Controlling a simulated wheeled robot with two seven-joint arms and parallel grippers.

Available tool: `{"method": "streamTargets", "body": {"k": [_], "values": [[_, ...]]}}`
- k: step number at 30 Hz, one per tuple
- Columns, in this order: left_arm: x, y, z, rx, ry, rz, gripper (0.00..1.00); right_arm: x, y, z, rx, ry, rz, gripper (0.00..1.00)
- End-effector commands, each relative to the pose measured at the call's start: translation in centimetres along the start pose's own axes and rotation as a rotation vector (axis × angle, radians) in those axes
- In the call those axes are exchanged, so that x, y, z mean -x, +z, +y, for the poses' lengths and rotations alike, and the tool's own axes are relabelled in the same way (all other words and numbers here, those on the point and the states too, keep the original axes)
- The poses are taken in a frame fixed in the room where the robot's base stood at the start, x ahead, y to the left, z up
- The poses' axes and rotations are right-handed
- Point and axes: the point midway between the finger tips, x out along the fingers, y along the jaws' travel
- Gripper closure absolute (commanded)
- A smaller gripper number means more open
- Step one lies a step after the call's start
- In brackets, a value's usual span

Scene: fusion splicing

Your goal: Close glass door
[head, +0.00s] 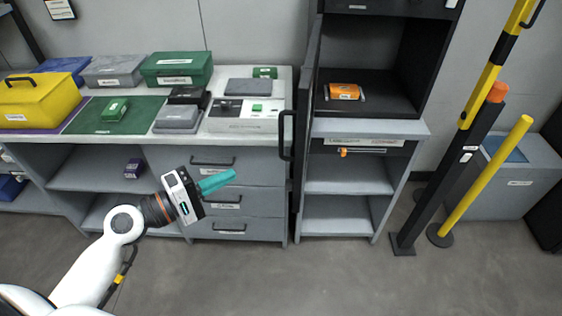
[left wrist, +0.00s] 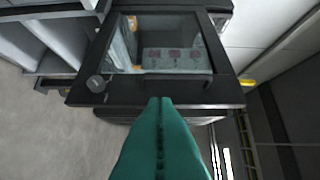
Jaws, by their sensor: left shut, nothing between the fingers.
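The door (head: 308,95) of the black cabinet stands open in the head view, seen almost edge-on, swung out toward me at the cabinet's left side. Its black handle (head: 286,135) sticks out to the left. My left gripper (head: 234,174) is in front of the drawers, left of and lower than the handle and apart from it. Its teal fingers are shut and empty. In the left wrist view a black-framed glass pane (left wrist: 170,45) lies beyond the shut fingertips (left wrist: 160,100). My right gripper is out of view.
An orange device (head: 344,91) sits inside the open cabinet (head: 385,104). A workbench (head: 110,138) with boxes and tools stands at the left, above grey drawers. Yellow and black posts (head: 465,140) stand at the right. The floor in front is clear.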

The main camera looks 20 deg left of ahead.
Motion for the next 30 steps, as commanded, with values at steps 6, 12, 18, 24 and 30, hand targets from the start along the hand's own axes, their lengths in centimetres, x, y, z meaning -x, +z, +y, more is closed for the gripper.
{"method": "streamTargets", "body": {"k": [6,12,18,24,30], "values": [[-4.1,0.0,-0.7,-0.002,-0.003,0.002,1.0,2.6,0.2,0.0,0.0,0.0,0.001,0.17],[-8.4,-0.1,-0.5,0.0,-0.002,0.001,1.0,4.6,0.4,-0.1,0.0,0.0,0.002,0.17],[-10.9,-1.9,-0.4,0.0,0.001,0.002,1.0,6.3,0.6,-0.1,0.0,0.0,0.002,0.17],[-11.8,-2.9,0.0,-0.004,0.003,0.002,1.0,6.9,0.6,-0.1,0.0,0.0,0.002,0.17],[-11.9,-3.0,0.1,-0.004,0.003,0.002,1.0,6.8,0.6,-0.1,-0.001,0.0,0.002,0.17]]}}
